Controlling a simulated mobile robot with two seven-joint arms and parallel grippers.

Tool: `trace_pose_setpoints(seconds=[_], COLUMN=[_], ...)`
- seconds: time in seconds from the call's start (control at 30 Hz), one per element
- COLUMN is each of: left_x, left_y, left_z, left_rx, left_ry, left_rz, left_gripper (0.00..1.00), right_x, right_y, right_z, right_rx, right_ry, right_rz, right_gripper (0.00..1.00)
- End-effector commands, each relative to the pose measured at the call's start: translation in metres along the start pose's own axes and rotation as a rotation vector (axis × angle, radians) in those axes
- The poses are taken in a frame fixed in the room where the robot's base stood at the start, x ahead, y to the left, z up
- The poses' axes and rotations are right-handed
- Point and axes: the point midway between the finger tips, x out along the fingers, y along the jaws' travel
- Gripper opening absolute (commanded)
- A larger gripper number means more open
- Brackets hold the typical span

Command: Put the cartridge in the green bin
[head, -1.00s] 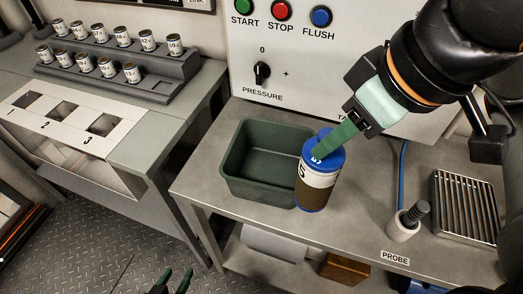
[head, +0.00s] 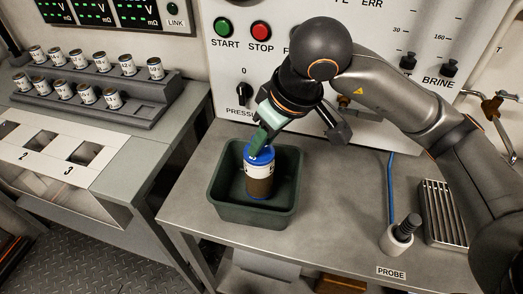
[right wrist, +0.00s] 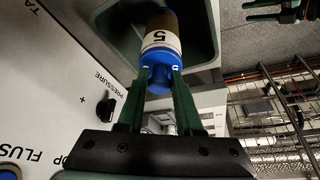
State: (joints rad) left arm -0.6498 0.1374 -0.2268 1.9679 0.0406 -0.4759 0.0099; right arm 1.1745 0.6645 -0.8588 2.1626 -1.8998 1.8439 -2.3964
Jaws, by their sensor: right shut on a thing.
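The cartridge (head: 259,182) is a cylinder with a blue top, a white band and a brown lower part. It is nearly upright within the walls of the green bin (head: 249,213); I cannot tell whether its base touches the floor. My right gripper (head: 261,146) is shut on its blue top from above. In the right wrist view both green fingers (right wrist: 157,82) grip the blue end of the cartridge (right wrist: 162,42), marked 5, with the bin (right wrist: 207,57) behind it. My left gripper (right wrist: 263,10) shows at that view's top right, fingers apart and empty.
A control panel (head: 290,95) with buttons and knobs stands behind the bench (head: 330,215). A probe (head: 399,236) in a white holder and a ribbed metal grate (head: 440,212) are at right. A rack (head: 90,95) of several small cans stands at left.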

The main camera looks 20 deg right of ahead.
Motion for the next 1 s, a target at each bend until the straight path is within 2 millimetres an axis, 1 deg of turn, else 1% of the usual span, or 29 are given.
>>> trace_pose_setpoints(seconds=[0.1,0.3,0.6,0.77,0.8,1.0], left_x=[0.0,-0.002,-0.001,0.004,0.002,0.001], left_y=[-0.001,-0.002,-0.003,-0.002,-0.001,0.001], left_z=[0.0,-0.003,-0.002,0.004,0.003,0.0], left_rx=[0.0,0.0,0.001,0.0,0.001,0.001], left_ry=[0.0,0.003,0.003,-0.001,-0.003,0.002], left_rz=[-0.002,-0.005,-0.006,-0.004,-0.002,0.003], left_gripper=[0.55,0.55,0.55,0.55,0.55,0.55], right_x=[0.016,0.036,0.039,0.044,0.043,0.042], right_y=[0.002,0.002,0.002,0.002,0.002,0.002], right_z=[-0.002,0.008,0.009,0.011,0.01,0.01], right_rx=[0.002,0.001,0.0,0.0,0.001,0.001], right_ry=[-0.005,-0.003,0.001,0.001,-0.001,-0.001], right_rz=[-0.001,0.0,0.001,0.001,0.001,0.001], right_gripper=[0.0,0.0,0.0,0.0,0.38,0.6])
